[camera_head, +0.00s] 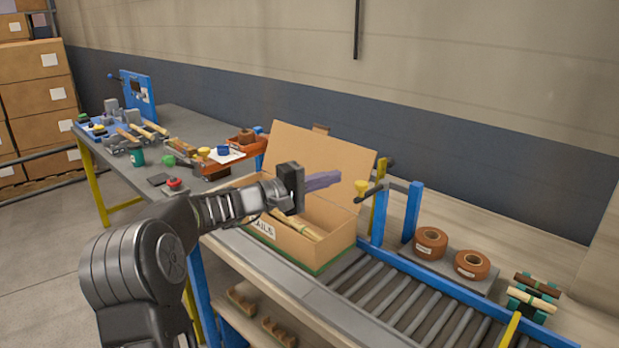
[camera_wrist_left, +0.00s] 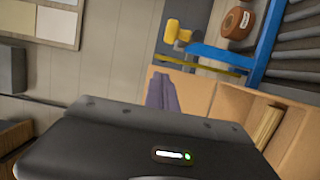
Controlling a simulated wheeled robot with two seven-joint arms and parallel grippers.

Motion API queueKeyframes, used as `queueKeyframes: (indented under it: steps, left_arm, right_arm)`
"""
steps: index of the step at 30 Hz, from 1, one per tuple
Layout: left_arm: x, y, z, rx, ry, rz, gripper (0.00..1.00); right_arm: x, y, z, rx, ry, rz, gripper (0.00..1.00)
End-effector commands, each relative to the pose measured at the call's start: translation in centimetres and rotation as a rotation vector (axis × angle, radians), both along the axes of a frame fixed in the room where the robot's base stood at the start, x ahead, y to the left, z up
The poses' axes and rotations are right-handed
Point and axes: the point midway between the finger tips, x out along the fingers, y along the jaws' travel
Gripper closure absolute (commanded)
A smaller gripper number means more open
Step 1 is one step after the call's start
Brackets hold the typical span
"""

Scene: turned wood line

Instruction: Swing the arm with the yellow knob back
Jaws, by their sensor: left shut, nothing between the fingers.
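The yellow knob (camera_head: 361,187) sits on the end of a dark swing arm (camera_head: 374,192) beside the blue post (camera_head: 411,211) at the conveyor's far side. In the left wrist view the yellow knob (camera_wrist_left: 178,30) shows near the top, beside the blue bar (camera_wrist_left: 222,56). My left gripper (camera_head: 322,180) is shut and empty, its purple fingers above the open cardboard box, left of the knob and apart from it. The fingers also show in the left wrist view (camera_wrist_left: 162,92). My right gripper is not in view.
An open cardboard box (camera_head: 337,251) with turned wood pieces stands on the roller conveyor (camera_head: 395,297), its raised flap behind my gripper. Two brown tape rolls (camera_head: 431,242) lie right of the blue post. A cluttered workbench (camera_head: 190,125) is at the back left.

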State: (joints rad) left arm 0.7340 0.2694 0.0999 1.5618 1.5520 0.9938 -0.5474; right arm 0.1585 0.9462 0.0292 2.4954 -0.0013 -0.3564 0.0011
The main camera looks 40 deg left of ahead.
Motion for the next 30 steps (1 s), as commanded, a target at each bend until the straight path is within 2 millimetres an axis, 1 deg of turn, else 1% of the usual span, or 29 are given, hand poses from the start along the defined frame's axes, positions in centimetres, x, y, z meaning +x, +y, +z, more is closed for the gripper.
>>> queueKeyframes:
  steps: [1, 3, 7, 12, 22, 26, 30]
  left_arm:
    - [-0.3, -1.0, 0.3, -0.002, 0.001, -0.001, 1.00]
    - [-0.6, -2.0, 0.2, -0.001, 0.001, 0.000, 1.00]
    - [-0.8, -3.3, 0.1, 0.000, 0.000, 0.000, 1.00]
    - [-0.8, -3.8, 0.0, 0.000, 0.001, 0.001, 1.00]
    - [-0.8, -3.8, -0.1, 0.000, 0.000, 0.002, 1.00]
    - [-0.7, -4.2, -0.2, 0.001, 0.000, 0.007, 1.00]
    - [-0.4, -4.8, -0.3, 0.000, -0.002, 0.024, 1.00]
  right_arm:
    - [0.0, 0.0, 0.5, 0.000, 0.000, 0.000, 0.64]
    - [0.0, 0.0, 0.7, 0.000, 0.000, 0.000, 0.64]
    - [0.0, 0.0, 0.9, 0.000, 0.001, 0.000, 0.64]
    - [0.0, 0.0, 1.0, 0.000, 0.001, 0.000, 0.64]
    - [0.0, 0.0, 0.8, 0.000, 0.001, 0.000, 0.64]
    - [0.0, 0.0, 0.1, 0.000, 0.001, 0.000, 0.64]
    - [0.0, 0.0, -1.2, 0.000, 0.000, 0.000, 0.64]
